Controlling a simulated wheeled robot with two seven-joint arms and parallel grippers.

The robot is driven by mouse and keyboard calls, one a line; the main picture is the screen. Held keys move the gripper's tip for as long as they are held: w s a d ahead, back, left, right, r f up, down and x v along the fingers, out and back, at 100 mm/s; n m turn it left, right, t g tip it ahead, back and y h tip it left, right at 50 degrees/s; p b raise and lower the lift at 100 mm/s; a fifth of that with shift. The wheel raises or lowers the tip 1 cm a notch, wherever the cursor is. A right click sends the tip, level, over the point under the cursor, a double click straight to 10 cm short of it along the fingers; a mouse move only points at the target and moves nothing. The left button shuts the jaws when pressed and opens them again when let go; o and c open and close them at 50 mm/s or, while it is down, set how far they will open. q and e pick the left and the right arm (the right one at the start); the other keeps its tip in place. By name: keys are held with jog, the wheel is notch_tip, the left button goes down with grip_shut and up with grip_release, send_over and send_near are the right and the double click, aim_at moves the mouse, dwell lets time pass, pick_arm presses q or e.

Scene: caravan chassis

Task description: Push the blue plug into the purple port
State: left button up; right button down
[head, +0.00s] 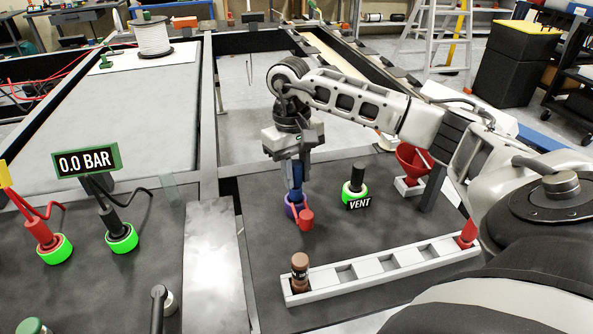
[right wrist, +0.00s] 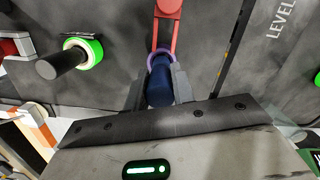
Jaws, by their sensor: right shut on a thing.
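The blue plug (head: 297,186) is upright between the fingers of my right gripper (head: 297,172), which points down and is shut on it. The purple port (head: 291,210) is a ring on the dark panel directly under the plug. In the right wrist view the plug (right wrist: 160,92) sits between the two fingers of my right gripper (right wrist: 160,88). Its far end meets the purple port's ring (right wrist: 153,56). How deep the plug sits in the ring is hidden. A red lever-like part (head: 306,219) stands beside the port. My left gripper is not in view.
A black plug in a green ring (head: 352,194), labelled VENT, stands right of the port. A pale slotted rack (head: 380,266) holds a brown plug (head: 299,268) at its left end. A red funnel (head: 412,160) is behind. A 0.0 BAR gauge (head: 86,161) stands left.

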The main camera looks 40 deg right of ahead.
aim_at(296, 184)
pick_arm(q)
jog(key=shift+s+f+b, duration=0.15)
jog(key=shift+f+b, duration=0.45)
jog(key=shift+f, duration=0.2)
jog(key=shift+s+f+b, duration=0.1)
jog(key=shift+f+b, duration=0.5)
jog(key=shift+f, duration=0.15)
pick_arm(e)
jog(key=shift+f, duration=1.65)
jog(key=c, duration=1.1)
grip_release()
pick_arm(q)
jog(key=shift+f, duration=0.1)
pick_arm(e)
jog(key=shift+w+r, duration=0.2)
jog(key=shift+r, duration=0.65)
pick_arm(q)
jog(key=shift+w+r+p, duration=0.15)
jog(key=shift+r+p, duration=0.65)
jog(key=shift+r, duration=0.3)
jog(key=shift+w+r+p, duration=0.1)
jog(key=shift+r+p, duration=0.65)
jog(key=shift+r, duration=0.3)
pick_arm(e)
notch_tip(296, 184, up, 14)
jog(key=w, duration=0.1)
jog(key=shift+w+d, duration=0.15)
jog(key=shift+w, duration=0.1)
